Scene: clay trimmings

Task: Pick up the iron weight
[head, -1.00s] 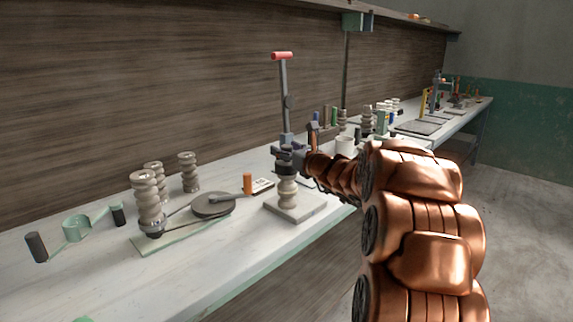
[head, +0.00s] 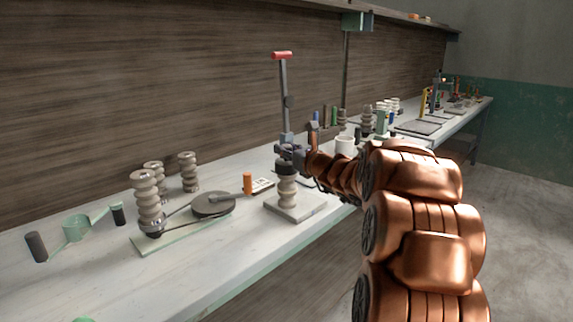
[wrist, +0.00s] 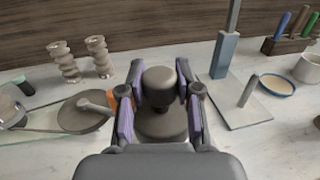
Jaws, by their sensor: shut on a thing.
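The iron weight (wrist: 159,86) is a dark grey piece with a rounded knob on top, seen between my fingers in the wrist view. I cannot tell any gap between the weight and the clay piece.
Left are a round dark disc (head: 213,204) on a board, ribbed clay pieces (head: 148,200) and a green holder (head: 76,228). An orange cylinder (head: 247,183) is close by. A tall red-handled lever (head: 285,95) stands behind. The bench's front strip is clear.

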